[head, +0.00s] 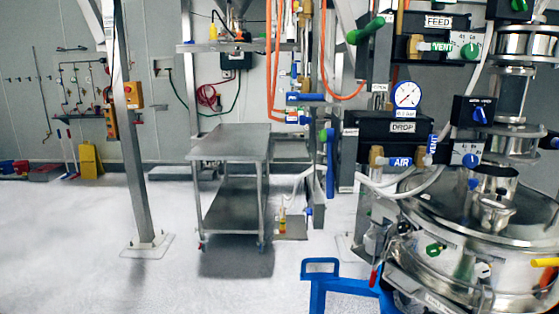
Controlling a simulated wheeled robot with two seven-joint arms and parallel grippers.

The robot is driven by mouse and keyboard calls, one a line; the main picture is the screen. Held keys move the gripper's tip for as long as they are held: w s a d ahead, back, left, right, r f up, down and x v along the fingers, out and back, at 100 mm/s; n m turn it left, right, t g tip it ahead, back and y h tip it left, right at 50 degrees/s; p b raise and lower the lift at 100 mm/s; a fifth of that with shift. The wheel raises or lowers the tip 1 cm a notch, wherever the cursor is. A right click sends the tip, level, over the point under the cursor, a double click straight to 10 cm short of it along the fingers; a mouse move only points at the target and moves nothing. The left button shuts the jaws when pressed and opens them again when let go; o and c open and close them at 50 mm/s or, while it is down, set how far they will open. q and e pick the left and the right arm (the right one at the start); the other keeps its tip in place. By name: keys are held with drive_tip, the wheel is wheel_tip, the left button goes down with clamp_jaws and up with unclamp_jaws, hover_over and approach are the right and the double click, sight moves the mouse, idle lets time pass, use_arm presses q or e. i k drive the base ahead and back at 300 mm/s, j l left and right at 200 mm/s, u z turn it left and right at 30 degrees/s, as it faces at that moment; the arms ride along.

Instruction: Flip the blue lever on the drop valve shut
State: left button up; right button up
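The black drop valve box (368,129) is at the right in the head view, with a white DROP label (402,127) on its front. Below it a brass valve body (376,158) carries a blue lever marked AIR (401,162), which points sideways to the right. A second blue lever marked VENT (432,148) stands roughly upright just right of it. A blue knob on a white dial (470,160) is further right. Neither of my grippers is in view.
A round pressure gauge (406,95) sits above the box, under the FEED unit (438,21). The steel sifter (480,225) fills the lower right, with a white hose (405,190) beside it. A steel cart (230,148) stands left of centre. Floor at left is mostly clear.

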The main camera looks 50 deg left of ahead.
sight(327, 135)
drive_tip(key=u, duration=1.4)
